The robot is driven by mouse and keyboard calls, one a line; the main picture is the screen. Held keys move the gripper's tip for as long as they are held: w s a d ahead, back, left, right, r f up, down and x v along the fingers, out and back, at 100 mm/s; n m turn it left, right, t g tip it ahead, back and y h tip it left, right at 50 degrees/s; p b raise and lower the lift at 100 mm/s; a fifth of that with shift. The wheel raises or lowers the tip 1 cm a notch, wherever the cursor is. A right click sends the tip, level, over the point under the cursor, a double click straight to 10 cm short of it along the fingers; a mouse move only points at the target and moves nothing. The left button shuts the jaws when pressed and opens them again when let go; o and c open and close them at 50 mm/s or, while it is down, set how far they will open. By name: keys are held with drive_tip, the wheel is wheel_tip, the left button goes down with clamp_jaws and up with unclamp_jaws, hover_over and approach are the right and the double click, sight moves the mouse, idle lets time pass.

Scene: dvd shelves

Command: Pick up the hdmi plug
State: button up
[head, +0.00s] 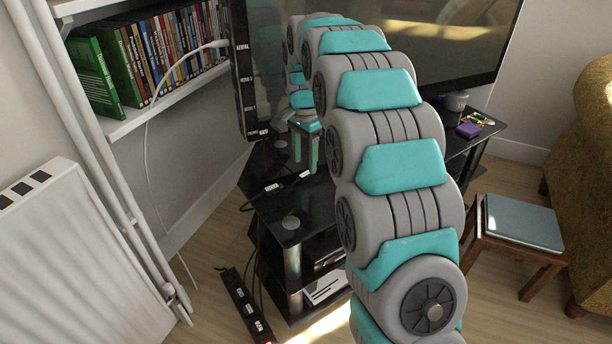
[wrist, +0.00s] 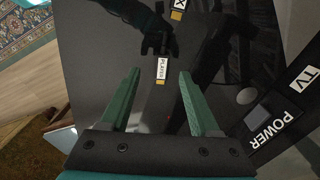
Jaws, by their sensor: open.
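Two dark plugs with white labels and gold-coloured tips lie on the black glass stand. The one labelled PLAYER (wrist: 162,68) is between my gripper's fingertips in the wrist view, beyond them on the glass. The other plug (wrist: 179,6) is at the top edge, its label partly cut off. In the head view, the labelled plugs (head: 272,187) lie on the stand's left part, beside my gripper (head: 307,168). My gripper is open and empty, pointing down at the glass; its fingers also show in the wrist view (wrist: 160,73). I cannot tell the exact height gap.
The TV (head: 455,45) stands on the black glass stand (head: 290,222), its labelled side panel (head: 243,80) close to my gripper. A shelf of cases (head: 165,50) and a white cable (head: 149,150) are at left. A power strip (head: 240,302) lies on the floor. Dark reflections cover the glass.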

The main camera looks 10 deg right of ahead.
sight(304, 175)
drive_tip(key=f, duration=0.4)
drive_tip(key=shift+w, duration=0.2)
clamp_jaws()
idle(0.3)
